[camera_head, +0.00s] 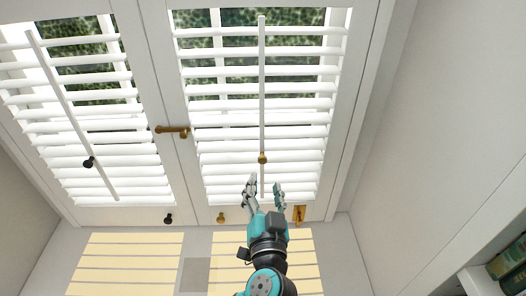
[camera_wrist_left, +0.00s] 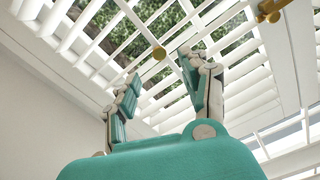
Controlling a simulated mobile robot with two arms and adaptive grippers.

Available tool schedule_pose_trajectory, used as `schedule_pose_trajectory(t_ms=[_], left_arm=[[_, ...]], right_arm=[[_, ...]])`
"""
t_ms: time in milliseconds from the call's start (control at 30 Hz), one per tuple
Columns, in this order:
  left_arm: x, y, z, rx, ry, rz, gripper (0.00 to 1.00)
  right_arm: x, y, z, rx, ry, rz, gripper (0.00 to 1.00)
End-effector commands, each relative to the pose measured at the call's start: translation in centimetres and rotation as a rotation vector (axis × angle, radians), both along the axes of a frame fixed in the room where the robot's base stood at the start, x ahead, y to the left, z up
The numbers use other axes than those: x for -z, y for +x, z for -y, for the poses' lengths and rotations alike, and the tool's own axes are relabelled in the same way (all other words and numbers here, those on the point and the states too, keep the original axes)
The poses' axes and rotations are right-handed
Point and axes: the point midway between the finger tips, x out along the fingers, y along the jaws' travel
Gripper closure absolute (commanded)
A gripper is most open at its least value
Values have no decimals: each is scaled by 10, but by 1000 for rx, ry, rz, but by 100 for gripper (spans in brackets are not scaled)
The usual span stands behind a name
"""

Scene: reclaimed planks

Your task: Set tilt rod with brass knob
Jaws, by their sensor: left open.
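The white tilt rod (camera_head: 262,80) runs down the slats of the right shutter panel. Its brass knob (camera_head: 262,158) sits near the rod's lower end; in the left wrist view the brass knob (camera_wrist_left: 159,53) shows just beyond and between my fingertips. My left gripper (camera_head: 263,183) is open and empty, just below the knob in the head view, with a finger on either side of the rod's lower end. In the left wrist view its fingers (camera_wrist_left: 161,68) stand apart. I see no contact with the knob. My right gripper is not in view.
The left panel has its own rod (camera_head: 65,100) with a black knob (camera_head: 88,162). A brass handle (camera_head: 172,130) crosses the middle stile. Below are a black peg (camera_head: 168,219), a brass peg (camera_head: 220,218) and a brass fitting (camera_head: 298,215). Books (camera_head: 508,262) stand at lower right.

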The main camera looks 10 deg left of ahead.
Motion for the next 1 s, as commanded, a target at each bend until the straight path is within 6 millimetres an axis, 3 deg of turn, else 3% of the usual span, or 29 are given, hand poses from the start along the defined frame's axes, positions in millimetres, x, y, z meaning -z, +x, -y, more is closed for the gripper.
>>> schedule_pose_trajectory(t_ms=[300,500,933,1000], left_arm=[[-3,68,-18,1,4,-1,54],[-1,94,-25,3,3,-2,54],[1,104,-28,2,-1,-3,54],[1,104,-28,2,-1,-3,62]], right_arm=[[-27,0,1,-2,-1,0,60],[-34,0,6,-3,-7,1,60],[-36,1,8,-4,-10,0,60],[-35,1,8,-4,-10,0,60]])
